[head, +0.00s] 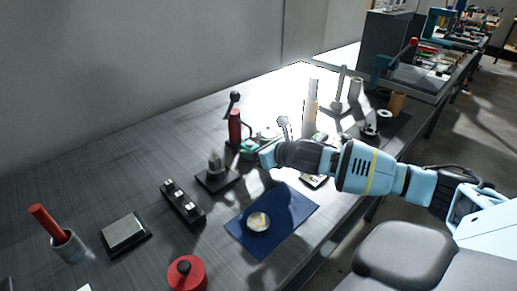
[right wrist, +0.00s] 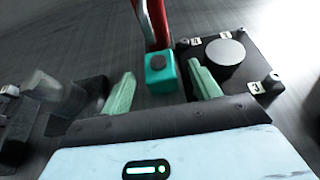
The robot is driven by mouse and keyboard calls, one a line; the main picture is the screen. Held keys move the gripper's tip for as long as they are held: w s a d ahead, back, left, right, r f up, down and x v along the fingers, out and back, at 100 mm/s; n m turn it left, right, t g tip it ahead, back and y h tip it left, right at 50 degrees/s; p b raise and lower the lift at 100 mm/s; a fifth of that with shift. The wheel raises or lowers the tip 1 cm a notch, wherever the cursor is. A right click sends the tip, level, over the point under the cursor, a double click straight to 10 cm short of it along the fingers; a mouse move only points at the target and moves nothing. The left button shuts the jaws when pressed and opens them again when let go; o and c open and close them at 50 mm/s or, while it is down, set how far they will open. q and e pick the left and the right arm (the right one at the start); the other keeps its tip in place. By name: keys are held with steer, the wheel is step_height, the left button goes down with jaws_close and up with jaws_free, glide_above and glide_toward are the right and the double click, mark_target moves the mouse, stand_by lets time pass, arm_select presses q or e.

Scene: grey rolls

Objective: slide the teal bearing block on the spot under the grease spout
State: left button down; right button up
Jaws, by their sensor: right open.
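The teal bearing block (right wrist: 157,82), with a dark round top, shows in the right wrist view near the foot of a red post (right wrist: 154,22). My right gripper (right wrist: 161,70) is open. Its two pale green fingers frame the block, with a clear gap on the left and a narrow one on the right. I cannot tell how deep the block sits between them. In the head view my right gripper (head: 258,152) is low at the bench beside the red post (head: 235,127) with its black lever. The spout tip and the spot under it cannot be made out. My left gripper is out of view.
A black plate (right wrist: 262,62) with number tags and a grey disc (right wrist: 225,54) lies close right of the fingers. A dark stand (head: 218,180), a blue mat (head: 288,208) with a small round dish (head: 258,222) and a red can (head: 187,273) are nearer. The bench's back left is bare.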

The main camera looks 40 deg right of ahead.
steer(key=c, duration=1.1)
steer(key=o, duration=1.1)
steer(key=shift+v, duration=3.95)
